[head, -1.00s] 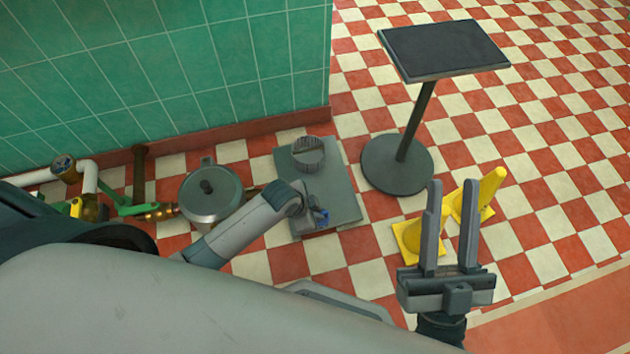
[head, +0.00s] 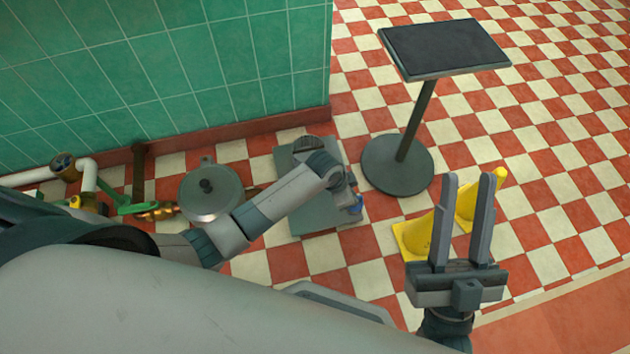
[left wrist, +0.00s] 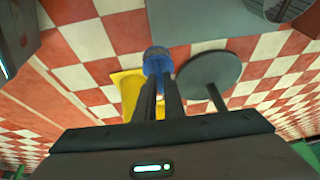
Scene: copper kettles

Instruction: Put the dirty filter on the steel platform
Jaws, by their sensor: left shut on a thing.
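My left gripper (left wrist: 159,85) is shut on a small round blue thing, which I take for the dirty filter (left wrist: 157,60). It also shows in the head view (head: 355,205), partly hidden by my left wrist, over the right edge of a low grey slab. This flat slab, which looks like the steel platform (head: 312,218), lies on the floor by the wall. A dark ribbed round thing (head: 306,146) sits at its back, partly covered by my arm. The filter is held off the slab. My right gripper (head: 468,180) is open and empty, pointing up in front of the yellow cones.
A stand with a dark flat top (head: 445,48) rises right of the slab on a round base (head: 397,168). A lidded metal pot (head: 210,192) and pipes (head: 90,178) lie left, along the green wall. The checkered floor at right is clear.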

